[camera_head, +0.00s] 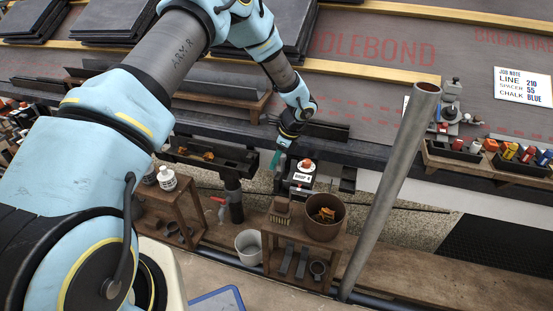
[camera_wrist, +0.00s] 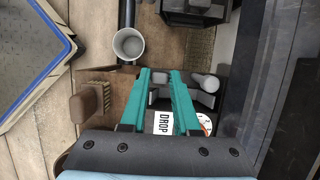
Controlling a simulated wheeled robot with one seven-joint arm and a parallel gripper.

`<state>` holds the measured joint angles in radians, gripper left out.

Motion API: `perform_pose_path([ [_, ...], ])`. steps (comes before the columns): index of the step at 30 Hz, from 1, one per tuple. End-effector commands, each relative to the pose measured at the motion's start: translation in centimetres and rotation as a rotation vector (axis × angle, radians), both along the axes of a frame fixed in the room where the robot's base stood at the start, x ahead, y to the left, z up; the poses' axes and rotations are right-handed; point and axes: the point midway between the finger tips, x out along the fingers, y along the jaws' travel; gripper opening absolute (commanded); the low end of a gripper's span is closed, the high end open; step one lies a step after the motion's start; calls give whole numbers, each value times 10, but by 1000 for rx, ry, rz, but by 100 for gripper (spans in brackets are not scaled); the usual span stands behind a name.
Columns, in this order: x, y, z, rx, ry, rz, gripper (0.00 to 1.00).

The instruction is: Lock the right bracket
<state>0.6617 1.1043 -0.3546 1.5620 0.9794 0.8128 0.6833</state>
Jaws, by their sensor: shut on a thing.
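My gripper (camera_wrist: 160,76) shows in the wrist view as two teal fingers, shut on a grey part (camera_wrist: 158,92) between them that looks like the right bracket's lever. Grey metal with a rounded knob (camera_wrist: 210,83) shows just right of the right finger. A white label reading DROP (camera_wrist: 163,122) and a round dial (camera_wrist: 205,122) lie below. In the head view the gripper (camera_head: 277,158) is at the left side of the dark labelled bracket unit (camera_head: 299,191), by the gutter's front edge. The fingers and wrist hide part of the bracket, so its lock state is unclear.
A dark gutter piece (camera_head: 212,155) lies left of the gripper. A slanted grey pipe (camera_head: 388,190) stands to the right. Below are a wooden stand (camera_head: 268,246) with a brown bucket (camera_head: 325,228) and a white bucket (camera_head: 249,245).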

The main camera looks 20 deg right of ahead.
Motion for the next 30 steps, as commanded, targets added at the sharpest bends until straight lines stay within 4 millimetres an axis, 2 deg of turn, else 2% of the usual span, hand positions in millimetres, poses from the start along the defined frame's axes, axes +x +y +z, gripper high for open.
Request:
perform_pose_path([
  [5,6,7,5,-81,74,6,0],
  [12,16,18,2,-242,223,12,0],
  [30,37,37,-30,-665,608,9,0],
])
